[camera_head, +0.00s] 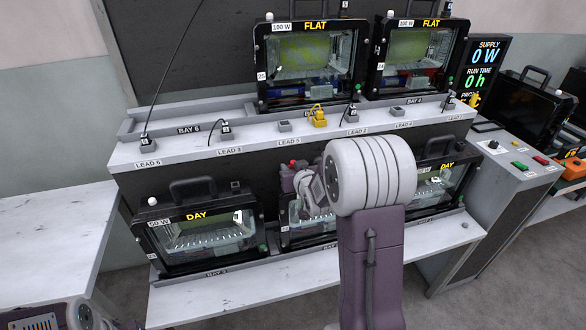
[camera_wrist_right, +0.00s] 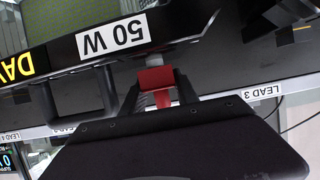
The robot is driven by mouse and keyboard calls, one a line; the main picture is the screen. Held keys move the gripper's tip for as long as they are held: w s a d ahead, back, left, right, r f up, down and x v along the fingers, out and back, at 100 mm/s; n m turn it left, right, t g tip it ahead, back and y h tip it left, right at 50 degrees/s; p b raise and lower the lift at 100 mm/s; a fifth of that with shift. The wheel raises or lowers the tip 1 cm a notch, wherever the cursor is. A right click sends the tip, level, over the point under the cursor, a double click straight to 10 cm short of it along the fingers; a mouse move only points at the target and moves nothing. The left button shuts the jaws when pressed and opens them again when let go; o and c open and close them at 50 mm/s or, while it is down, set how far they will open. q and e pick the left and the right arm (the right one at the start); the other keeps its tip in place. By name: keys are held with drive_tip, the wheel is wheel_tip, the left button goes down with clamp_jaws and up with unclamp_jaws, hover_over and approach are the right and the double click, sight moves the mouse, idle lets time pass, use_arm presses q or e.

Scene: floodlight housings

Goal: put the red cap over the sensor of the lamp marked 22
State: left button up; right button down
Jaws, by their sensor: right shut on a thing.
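My right gripper (camera_wrist_right: 158,96) is shut on the red cap (camera_wrist_right: 154,78), which shows between its dark fingers. In the head view the cap is a small red spot (camera_head: 293,163) at the top of the middle lower lamp (camera_head: 297,233). In the upside-down right wrist view, the cap is close to the top edge of a lamp (camera_wrist_right: 200,28) labelled 50 W and DAY. I cannot tell whether it touches the sensor. My right arm hides much of the middle lamp, and I cannot read its number. The left gripper is not in view.
A left lower lamp (camera_head: 205,236) and a right lower lamp (camera_head: 440,180) flank the middle one. Two FLAT lamps (camera_head: 312,62) stand on the upper shelf. Lead plugs (camera_head: 226,130) and a yellow object (camera_head: 319,116) sit on the ledge. The left table (camera_head: 50,235) is clear.

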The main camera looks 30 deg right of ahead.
drive_tip(key=shift+f, duration=0.2)
drive_tip(key=shift+r, duration=0.1)
drive_tip(key=c, duration=0.9)
unclamp_jaws()
